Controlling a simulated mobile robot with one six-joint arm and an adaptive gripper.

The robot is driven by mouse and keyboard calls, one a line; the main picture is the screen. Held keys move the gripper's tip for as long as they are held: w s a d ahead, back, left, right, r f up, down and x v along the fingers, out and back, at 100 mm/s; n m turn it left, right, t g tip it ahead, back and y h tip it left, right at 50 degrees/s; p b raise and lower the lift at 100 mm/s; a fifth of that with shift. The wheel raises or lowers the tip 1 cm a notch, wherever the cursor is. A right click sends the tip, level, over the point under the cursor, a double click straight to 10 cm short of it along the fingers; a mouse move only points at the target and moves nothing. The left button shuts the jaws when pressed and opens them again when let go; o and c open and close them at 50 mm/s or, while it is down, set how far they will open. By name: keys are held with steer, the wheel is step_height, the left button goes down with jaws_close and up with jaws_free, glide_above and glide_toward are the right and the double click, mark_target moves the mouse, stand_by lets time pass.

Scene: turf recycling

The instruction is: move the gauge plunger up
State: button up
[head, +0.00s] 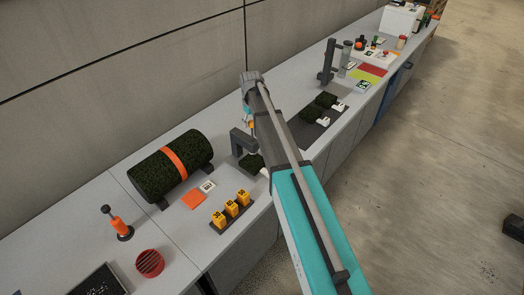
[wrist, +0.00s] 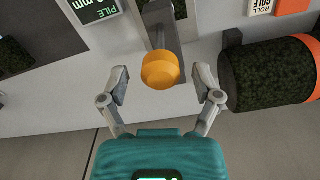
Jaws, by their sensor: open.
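The gauge plunger shows in the wrist view as a round orange knob (wrist: 160,71) in front of a grey bracket (wrist: 170,30). My gripper (wrist: 162,88) is open, with one finger on each side of the knob and a visible gap on both sides. I cannot tell how far the fingers are from it in depth. A green display marked PILE and mm (wrist: 96,8) is at the top left of the wrist view. In the head view the grey gauge frame (head: 238,140) stands on the counter, partly hidden behind my arm, with a dark turf piece (head: 251,163) at its foot.
A dark turf roll with an orange band (head: 170,165) lies left of the gauge; it also shows in the wrist view (wrist: 265,78). Yellow blocks (head: 231,209) stand in front. A dark mat (head: 312,128) with turf pieces lies beyond. The wall is close behind the counter.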

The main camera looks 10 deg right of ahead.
steer(key=shift+f+b, duration=0.95)
steer(key=shift+f, duration=0.05)
step_height(320, 180, up, 14)
steer(key=p, duration=1.4)
steer(key=s+f+m+b, duration=0.1)
steer(key=s+f+b, duration=0.4)
steer(key=s, duration=0.4)
steer(key=s+f+m+b, duration=0.2)
steer(key=s+f+b, duration=0.3)
steer(key=s, duration=0.5)
steer(key=s+f+m+b, duration=0.1)
steer(key=s+f+b, duration=0.5)
steer(key=s, duration=0.4)
steer(key=shift+m, duration=0.3)
